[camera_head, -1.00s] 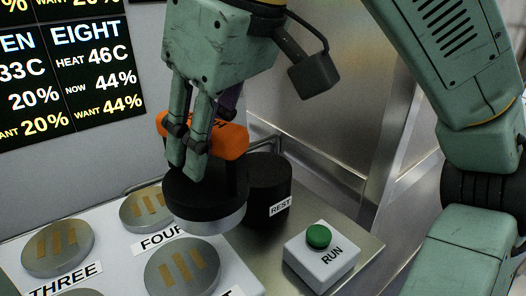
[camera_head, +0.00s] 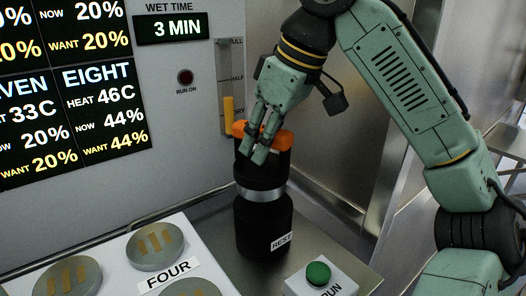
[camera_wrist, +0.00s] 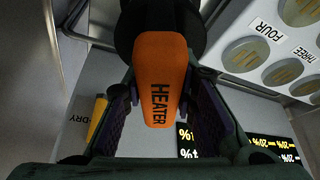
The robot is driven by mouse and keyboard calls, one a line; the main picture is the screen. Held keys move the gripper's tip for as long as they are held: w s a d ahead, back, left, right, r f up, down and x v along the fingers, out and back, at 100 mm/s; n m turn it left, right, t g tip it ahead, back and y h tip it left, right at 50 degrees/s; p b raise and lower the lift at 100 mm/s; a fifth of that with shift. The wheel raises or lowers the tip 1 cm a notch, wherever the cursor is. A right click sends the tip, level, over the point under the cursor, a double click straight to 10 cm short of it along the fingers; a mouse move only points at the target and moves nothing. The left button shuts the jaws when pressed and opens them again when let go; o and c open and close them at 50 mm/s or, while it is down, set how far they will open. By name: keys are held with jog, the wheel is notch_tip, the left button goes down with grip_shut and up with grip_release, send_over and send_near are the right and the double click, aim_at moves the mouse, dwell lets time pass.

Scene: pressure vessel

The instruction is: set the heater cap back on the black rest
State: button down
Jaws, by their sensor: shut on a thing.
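The heater cap (camera_head: 262,172) has an orange handle, a black body and a silver band at its base. My gripper (camera_head: 254,153) is shut on the orange handle. The cap is upright and lines up over the black rest (camera_head: 262,228), a black cylinder with a white REST label. The silver band appears at the top of the rest; I cannot tell whether they touch or a small gap is left. In the wrist view the orange handle (camera_wrist: 160,70), marked HEATER, lies between my fingers, and the rest is hidden or merges with the black cap body.
A white panel (camera_head: 202,243) with round metal plates, one labelled FOUR, lies at the left. A white box with a green RUN button (camera_head: 318,273) stands in front of the rest, to the right. A wall with displays and a level gauge (camera_head: 228,85) is behind.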

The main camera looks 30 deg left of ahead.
aim_at(263, 165)
jog(key=shift+f+p, duration=0.3)
jog(key=shift+f, duration=1.4)
jog(key=shift+f, duration=0.15)
jog(key=c, duration=1.3)
grip_release()
jog(key=v, duration=1.2)
